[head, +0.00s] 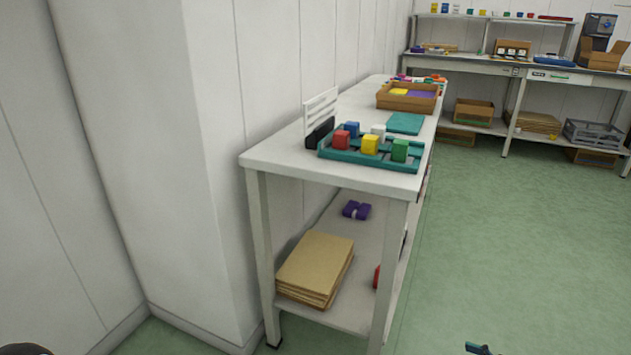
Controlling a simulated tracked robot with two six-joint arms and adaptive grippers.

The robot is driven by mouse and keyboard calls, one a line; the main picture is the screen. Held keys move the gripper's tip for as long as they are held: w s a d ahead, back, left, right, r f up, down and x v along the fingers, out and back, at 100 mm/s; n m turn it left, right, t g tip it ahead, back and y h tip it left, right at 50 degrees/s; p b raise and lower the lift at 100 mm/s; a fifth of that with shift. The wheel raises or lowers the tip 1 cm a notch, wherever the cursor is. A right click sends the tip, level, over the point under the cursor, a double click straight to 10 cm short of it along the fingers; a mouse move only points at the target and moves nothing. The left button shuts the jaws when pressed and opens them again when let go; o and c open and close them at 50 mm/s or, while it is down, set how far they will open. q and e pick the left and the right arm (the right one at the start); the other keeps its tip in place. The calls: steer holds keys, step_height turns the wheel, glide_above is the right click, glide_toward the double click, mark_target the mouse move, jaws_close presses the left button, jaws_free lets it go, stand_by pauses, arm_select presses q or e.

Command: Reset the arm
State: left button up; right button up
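Only small parts of my arms show. A dark rounded part of mine is cut off at the bottom left corner, and my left gripper is not visible. At the bottom edge right of centre, a small dark piece with a teal tip, seemingly the end of my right gripper (480,349), pokes into view over the floor. Most of it is cut off, so I cannot tell if it is open or shut. It is apart from the white table (270,158).
Behind are a teal mat (405,123) and a brown box (408,104). Cardboard (315,267) lies on the lower shelf. Green floor (530,240) at right is clear.

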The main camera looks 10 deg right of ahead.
steer(key=w+a+m+g+y, duration=0.1)
steer(key=w+a, duration=0.1)
steer(key=a, duration=1.2)
steer(key=w+a+m+g+y, duration=0.1)
steer(key=w+a, duration=0.1)
steer(key=a, duration=1.3)
steer(key=s+a+f+m+g+h, duration=0.35)
steer(key=s+f, duration=0.25)
steer(key=s, duration=0.3)
steer(key=s+d+f+m+g+h, duration=0.1)
steer(key=s+f+m+g, duration=0.15)
steer(key=s, duration=0.45)
steer(key=s+d+f+m+g+h, duration=0.1)
steer(key=s+d+f+g+h, duration=0.15)
steer(key=s, duration=0.55)
arm_select(q)
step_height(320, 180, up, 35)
steer(key=p, duration=3.5)
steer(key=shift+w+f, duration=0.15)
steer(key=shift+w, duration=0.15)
arm_select(e)
step_height(320, 180, up, 36)
steer(key=a+y, duration=0.1)
steer(key=shift+w+f+m, duration=0.25)
steer(key=shift+w+m, duration=0.05)
steer(key=shift+w, duration=0.15)
